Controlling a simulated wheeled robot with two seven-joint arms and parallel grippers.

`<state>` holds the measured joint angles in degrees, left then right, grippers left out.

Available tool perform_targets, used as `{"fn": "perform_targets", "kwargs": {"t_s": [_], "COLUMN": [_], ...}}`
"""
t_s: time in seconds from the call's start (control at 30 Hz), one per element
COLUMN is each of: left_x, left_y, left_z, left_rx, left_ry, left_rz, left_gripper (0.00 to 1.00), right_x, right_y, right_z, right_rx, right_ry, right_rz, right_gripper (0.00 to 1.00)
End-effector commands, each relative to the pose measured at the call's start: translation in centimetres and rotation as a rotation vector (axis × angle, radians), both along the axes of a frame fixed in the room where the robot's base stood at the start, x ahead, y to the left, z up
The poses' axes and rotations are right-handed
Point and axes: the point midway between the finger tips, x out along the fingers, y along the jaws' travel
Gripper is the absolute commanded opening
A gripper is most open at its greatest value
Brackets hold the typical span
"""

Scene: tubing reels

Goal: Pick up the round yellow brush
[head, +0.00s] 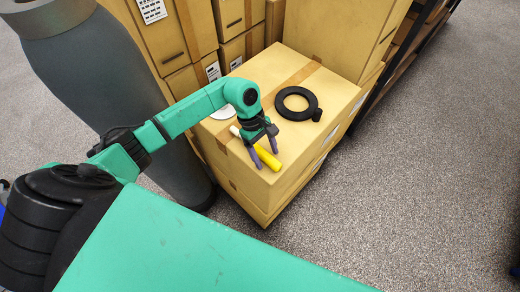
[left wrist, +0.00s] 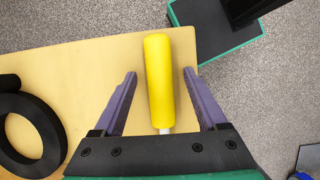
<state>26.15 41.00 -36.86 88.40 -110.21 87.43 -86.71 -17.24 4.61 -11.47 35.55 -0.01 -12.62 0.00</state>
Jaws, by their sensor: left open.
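The round yellow brush (head: 268,158) lies on top of a cardboard box (head: 257,185), close to its front edge. It has a yellow cylindrical body and a white end. In the left wrist view the yellow brush (left wrist: 159,80) lies lengthwise between the two purple fingers of my left gripper (left wrist: 158,85). There is a gap on each side of it. My left gripper (head: 264,158) is open and points down over the brush in the head view. The gripper partly hides the brush there. My right gripper is not in view.
A black ring-shaped reel (head: 283,104) lies on the same box, and shows at the left in the left wrist view (left wrist: 60,135). A white round thing (head: 222,113) lies near the box's left edge. Taller boxes (head: 335,35) stand behind. Open carpet (head: 430,180) lies to the right.

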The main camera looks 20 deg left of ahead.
Motion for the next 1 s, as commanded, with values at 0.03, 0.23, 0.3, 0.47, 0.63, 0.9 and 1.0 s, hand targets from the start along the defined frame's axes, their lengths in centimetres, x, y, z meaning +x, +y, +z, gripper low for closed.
{"fn": "perform_targets", "kwargs": {"t_s": [0.03,0.23,0.3,0.47,0.63,0.9,1.0], "left_x": [0.02,0.02,0.03,0.04,0.03,0.03,0.02], "left_y": [0.01,0.03,0.04,0.04,0.03,0.01,0.01], "left_z": [-0.01,-0.15,-0.19,-0.28,-0.22,-0.21,-0.17], "left_rx": [0.0,0.001,0.001,0.001,0.0,0.0,0.0], "left_ry": [0.0,0.0,0.0,-0.001,-0.001,-0.001,-0.001], "left_rz": [0.0,0.001,0.001,0.001,0.001,0.001,0.001], "left_gripper": [0.75,0.75,0.75,0.75,0.4,0.0,0.0], "right_x": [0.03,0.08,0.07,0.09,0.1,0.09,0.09], "right_y": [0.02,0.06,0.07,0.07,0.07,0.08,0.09], "right_z": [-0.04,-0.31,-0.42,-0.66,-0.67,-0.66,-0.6], "right_rx": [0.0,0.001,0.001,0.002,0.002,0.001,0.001], "right_ry": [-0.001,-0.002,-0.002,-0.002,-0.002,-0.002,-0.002], "right_rz": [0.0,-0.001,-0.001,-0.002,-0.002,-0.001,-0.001], "right_gripper": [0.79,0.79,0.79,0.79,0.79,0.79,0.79]}}
